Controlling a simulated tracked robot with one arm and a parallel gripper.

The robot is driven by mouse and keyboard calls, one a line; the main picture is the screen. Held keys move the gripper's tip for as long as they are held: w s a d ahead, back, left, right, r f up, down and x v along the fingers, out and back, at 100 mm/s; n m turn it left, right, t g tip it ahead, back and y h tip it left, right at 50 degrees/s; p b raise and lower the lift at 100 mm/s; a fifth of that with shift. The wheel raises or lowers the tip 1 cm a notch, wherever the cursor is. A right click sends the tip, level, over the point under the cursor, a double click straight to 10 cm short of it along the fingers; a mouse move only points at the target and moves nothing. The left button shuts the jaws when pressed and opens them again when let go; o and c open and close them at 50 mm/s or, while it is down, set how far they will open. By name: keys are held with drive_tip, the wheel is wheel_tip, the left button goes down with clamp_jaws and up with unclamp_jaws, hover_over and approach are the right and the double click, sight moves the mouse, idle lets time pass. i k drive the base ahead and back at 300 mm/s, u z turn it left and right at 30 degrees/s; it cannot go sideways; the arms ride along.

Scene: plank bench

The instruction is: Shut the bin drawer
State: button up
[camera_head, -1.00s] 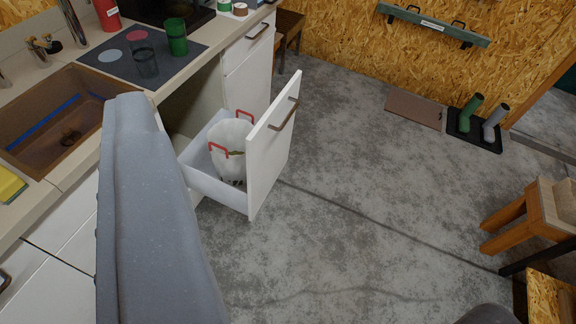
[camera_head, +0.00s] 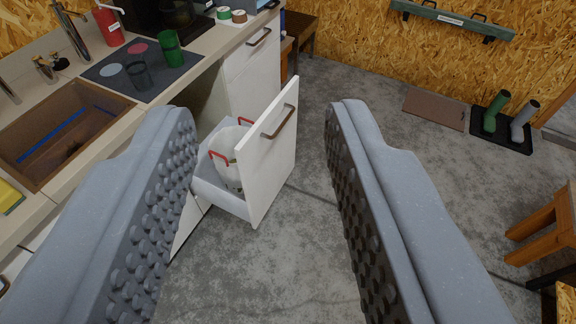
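The bin drawer (camera_head: 268,158) is pulled out from the white counter unit, its tall white front panel standing away from the cabinet. A dark bar handle (camera_head: 279,122) is on the panel's outer face. Inside the drawer is a white bin bag (camera_head: 228,151) with red handles. My gripper (camera_head: 257,118) is open, its two grey studded fingers wide apart and empty. In the picture, the drawer shows between the fingers, with the left finger overlapping the cabinet side and the right finger over the floor. I cannot tell the distance from the fingertips to the drawer.
The counter holds a brown sink (camera_head: 62,136), a dark mat (camera_head: 112,76) with cups, and a red bottle (camera_head: 108,24). A wooden stool (camera_head: 545,222) stands at the right. A boot tray (camera_head: 502,130) and brown mat (camera_head: 434,109) lie by the far wall. The floor before the drawer is clear.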

sight(265, 156)
drive_tip(key=i, duration=1)
